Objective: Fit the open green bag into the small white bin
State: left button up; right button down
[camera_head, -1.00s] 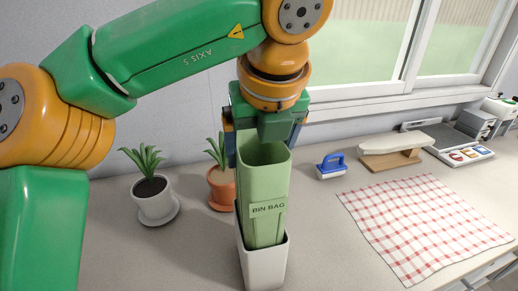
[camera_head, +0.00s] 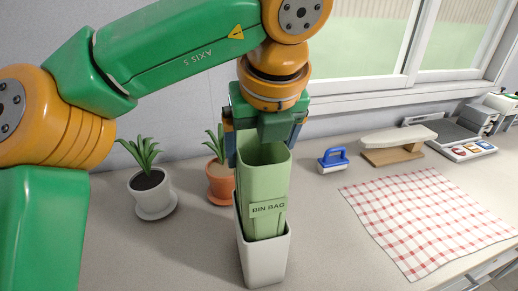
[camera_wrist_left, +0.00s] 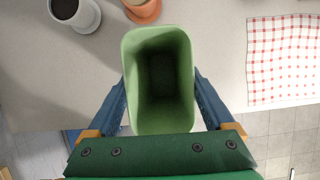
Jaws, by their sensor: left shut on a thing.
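The open green bag (camera_head: 264,190), labelled BIN BAG, stands upright with its lower part inside the small white bin (camera_head: 265,262). Its upper part rises well above the bin's rim. My left gripper (camera_head: 264,148) is above the bin, its fingers on either side of the bag's top, shut on it. In the left wrist view the bag's open mouth (camera_wrist_left: 158,35) faces the camera between the two blue fingers (camera_wrist_left: 160,105). The bin is hidden there. The bag's bottom is hidden inside the bin. My right gripper is not in view.
A plant in a white pot (camera_head: 151,195) and one in a terracotta pot (camera_head: 220,185) stand left of the bin. A blue brush (camera_head: 332,161), a small ironing board (camera_head: 397,142) and a checked cloth (camera_head: 425,220) lie right. Bare counter surrounds the bin.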

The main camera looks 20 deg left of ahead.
aim_at(263, 181)
pick_arm(q)
jog(key=shift+f+b, duration=4.75)
jog(key=shift+f, duration=0.25)
jog(key=o, duration=1.5)
jog(key=shift+r, duration=0.15)
jog(key=p+v, duration=0.2)
jog(key=v, duration=0.4)
jog(key=shift+r, duration=0.25)
jog(key=shift+s+d+r, duration=0.15)
jog(key=shift+s+r, duration=0.1)
jog(key=shift+s, duration=0.05)
jog(key=shift+w+f, duration=0.1)
jog(key=shift+w, duration=0.05)
